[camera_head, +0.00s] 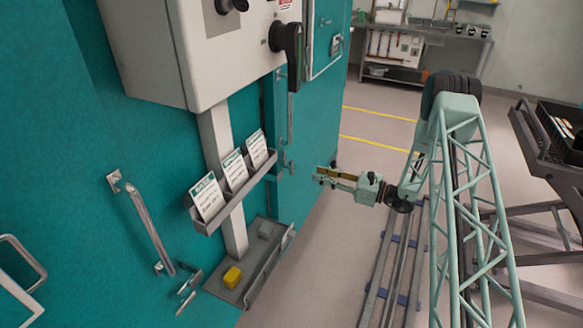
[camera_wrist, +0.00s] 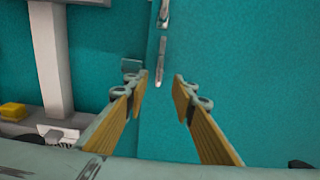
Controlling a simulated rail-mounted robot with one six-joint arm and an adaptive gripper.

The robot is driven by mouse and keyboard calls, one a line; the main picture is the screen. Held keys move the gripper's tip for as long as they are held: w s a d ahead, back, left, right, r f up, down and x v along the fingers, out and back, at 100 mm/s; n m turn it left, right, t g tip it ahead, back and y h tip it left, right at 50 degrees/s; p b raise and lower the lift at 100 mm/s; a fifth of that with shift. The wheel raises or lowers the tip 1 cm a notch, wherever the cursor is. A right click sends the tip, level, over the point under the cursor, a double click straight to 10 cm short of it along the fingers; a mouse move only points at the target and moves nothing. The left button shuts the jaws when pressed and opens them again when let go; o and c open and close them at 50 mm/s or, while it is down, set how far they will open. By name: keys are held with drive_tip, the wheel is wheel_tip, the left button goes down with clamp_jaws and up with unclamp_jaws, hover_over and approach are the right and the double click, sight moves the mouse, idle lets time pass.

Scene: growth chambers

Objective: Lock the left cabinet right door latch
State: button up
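A teal cabinet front fills the left of the head view. I cannot tell for sure which door is the task's. My gripper (camera_head: 322,177) is to the right of that farther latch, apart from it. In the wrist view my gripper (camera_wrist: 161,82) is open and empty, facing a teal door; a metal latch piece (camera_wrist: 162,48) shows just beyond and above the fingertips.
A grey control box (camera_head: 190,50) with a black lever hangs on a post, above a card rack (camera_head: 232,195). A low tray (camera_head: 250,275) holds a yellow block (camera_head: 232,277). A black crate (camera_head: 560,145) stands at right. Open floor lies around the rails.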

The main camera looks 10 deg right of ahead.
sight(291, 166)
drive_tip(key=shift+b+x, duration=0.6)
drive_tip(key=shift+x, duration=6.2)
clamp_jaws()
